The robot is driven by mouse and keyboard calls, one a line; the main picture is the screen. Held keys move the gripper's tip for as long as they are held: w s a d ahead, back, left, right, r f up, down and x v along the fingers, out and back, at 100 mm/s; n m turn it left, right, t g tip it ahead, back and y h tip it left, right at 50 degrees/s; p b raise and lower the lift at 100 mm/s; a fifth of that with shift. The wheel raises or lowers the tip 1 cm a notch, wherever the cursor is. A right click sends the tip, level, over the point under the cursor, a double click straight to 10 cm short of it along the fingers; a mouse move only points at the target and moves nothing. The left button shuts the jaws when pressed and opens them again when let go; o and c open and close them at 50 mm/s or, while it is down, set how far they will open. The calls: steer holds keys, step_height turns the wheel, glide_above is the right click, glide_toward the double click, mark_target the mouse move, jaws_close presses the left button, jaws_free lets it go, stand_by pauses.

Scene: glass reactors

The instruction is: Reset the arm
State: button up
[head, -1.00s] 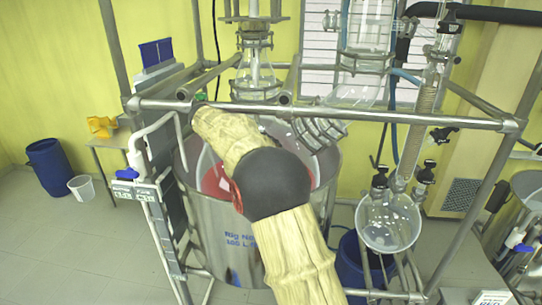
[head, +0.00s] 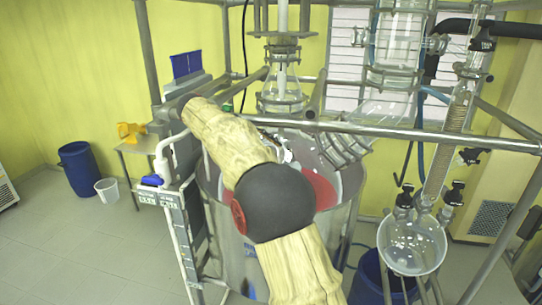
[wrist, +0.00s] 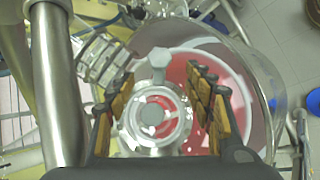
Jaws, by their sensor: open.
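My gripper (wrist: 160,105) is open in the wrist view, its two padded fingers apart with nothing held between them. Below and between the fingers shows a glass reactor top (wrist: 168,138) with a pale valve or stopper (wrist: 157,62) at its neck. In the head view my arm, in a tan cover with a dark joint, reaches over the large steel vessel (head: 345,215) with red inside. The arm hides the gripper there.
A metal frame rail (head: 430,135) crosses in front of the glassware. A round glass flask (head: 411,245) hangs at the right. A steel post (wrist: 60,90) stands close left of the gripper. A blue drum (head: 80,168) and white bucket (head: 108,190) stand on open floor at the left.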

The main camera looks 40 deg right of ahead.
steer(key=shift+s+a+f, duration=0.1)
stand_by(0.3)
steer(key=s+a+f+t+y+b, duration=0.4)
steer(key=s+a+f+b, duration=0.4)
steer(key=s+a+f, duration=0.5)
steer(key=s+a+f+m+t+y+b, duration=0.1)
steer(key=s+a+f+t+y+b, duration=0.3)
steer(key=s+a+f+b, duration=0.4)
steer(key=s+a+f+y, duration=0.1)
steer(key=s+a+f, duration=0.2)
steer(key=s+f, duration=0.1)
steer(key=s+a+f, duration=0.3)
steer(key=s+f, duration=0.1)
steer(key=s, duration=0.3)
steer(key=shift+s+y, duration=0.3)
steer(key=shift+y, duration=0.1)
steer(key=shift+a+f, duration=0.1)
steer(key=shift+c, duration=1.1)
